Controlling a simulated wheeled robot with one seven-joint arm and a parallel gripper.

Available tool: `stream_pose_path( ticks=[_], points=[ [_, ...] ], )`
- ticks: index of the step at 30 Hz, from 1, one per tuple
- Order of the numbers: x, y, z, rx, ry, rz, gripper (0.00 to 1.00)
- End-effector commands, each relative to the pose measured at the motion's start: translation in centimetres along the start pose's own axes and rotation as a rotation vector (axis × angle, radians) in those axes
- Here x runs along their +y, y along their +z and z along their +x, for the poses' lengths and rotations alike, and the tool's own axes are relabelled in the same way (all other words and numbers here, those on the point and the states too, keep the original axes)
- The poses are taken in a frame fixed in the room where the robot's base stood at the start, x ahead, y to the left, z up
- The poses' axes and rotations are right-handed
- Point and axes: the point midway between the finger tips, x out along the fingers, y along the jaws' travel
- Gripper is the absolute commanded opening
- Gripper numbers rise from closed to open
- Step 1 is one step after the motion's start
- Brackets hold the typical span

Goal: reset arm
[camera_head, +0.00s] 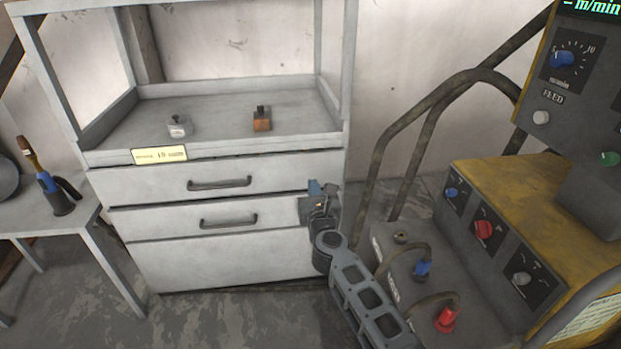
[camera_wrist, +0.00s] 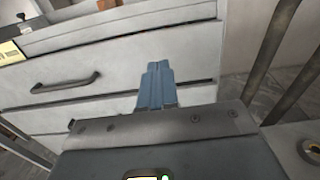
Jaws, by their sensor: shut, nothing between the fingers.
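My gripper (camera_head: 315,187) is in front of the right side of a grey drawer cabinet (camera_head: 215,255), at about the height of its drawers. In the wrist view its blue fingers (camera_wrist: 156,88) are together, with nothing between them. The cabinet front and a drawer handle (camera_wrist: 66,82) lie beyond the fingers in that view. My arm reaches up from the bottom of the head view, between the cabinet and a yellow machine.
The yellow machine (camera_head: 545,190) with knobs and cables stands at right, beside dark tubular rails (camera_head: 405,150).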

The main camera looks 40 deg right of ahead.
Motion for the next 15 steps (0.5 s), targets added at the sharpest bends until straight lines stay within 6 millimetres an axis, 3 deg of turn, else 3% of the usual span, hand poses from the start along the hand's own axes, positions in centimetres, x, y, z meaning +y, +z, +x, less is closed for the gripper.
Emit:
stream_pose_path(
  ticks=[11, 15],
  points=[
    [-0.1, 0.0, -0.7, 0.000, 0.001, -0.012, 0.00],
    [-0.9, -0.1, -2.9, -0.011, 0.018, -0.157, 0.00]
  ],
)
